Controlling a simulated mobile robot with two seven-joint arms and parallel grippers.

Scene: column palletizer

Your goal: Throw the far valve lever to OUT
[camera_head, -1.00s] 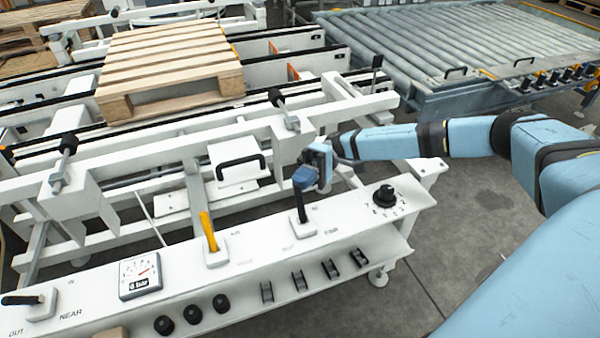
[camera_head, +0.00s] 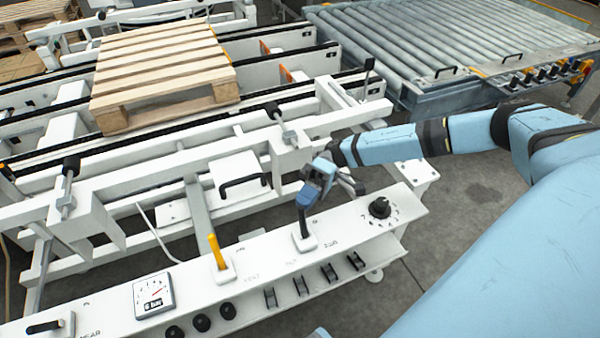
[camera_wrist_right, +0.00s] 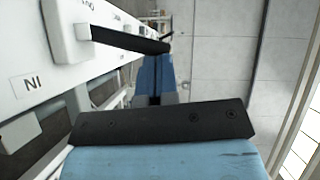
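The far valve lever (camera_head: 303,224) is a black stick on a white base near the right end of the white panel (camera_head: 265,262). It stands roughly upright. My right gripper (camera_head: 306,196) is at its top, and its blue fingers cover the lever's upper end. In the wrist view the black lever (camera_wrist_right: 130,39) crosses just at the ends of my blue fingers (camera_wrist_right: 154,75), which look together. Whether they touch the lever or hold it is unclear. An IN label (camera_wrist_right: 32,83) shows upside down on the panel. My left gripper is out of view.
A yellow lever (camera_head: 217,250), a pressure gauge (camera_head: 153,295) and a black near lever (camera_head: 45,327) sit along the panel to the left. A black dial (camera_head: 380,207) is to the right. A wooden pallet (camera_head: 160,62) lies on the conveyor behind. Floor is open at right.

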